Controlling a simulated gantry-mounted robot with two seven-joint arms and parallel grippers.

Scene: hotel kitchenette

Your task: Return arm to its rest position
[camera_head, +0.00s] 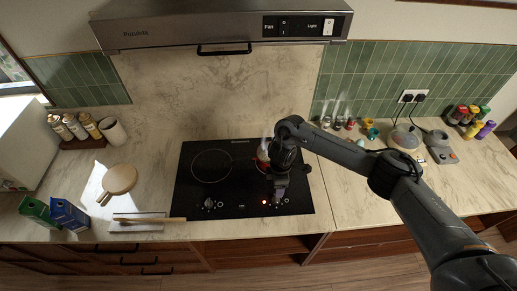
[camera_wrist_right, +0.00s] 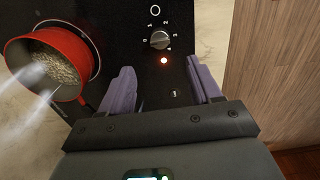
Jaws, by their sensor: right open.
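My right arm reaches in from the right in the head view, and its gripper (camera_head: 279,193) hangs over the front right of the black cooktop (camera_head: 220,160). In the right wrist view the gripper (camera_wrist_right: 160,82) is open, its two purple fingers apart with nothing between them. A control knob (camera_wrist_right: 159,39) sits just beyond the fingertips, apart from them, with a lit red light (camera_wrist_right: 164,60) beside it. A red pot (camera_wrist_right: 75,43) with grainy contents steams to the left. In the head view my arm mostly hides the pot. My left gripper is not in view.
A range hood (camera_head: 220,25) spans above the cooktop. Jars (camera_head: 350,124), a kettle-like appliance (camera_head: 404,138) and colourful bottles (camera_head: 470,120) stand at back right.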

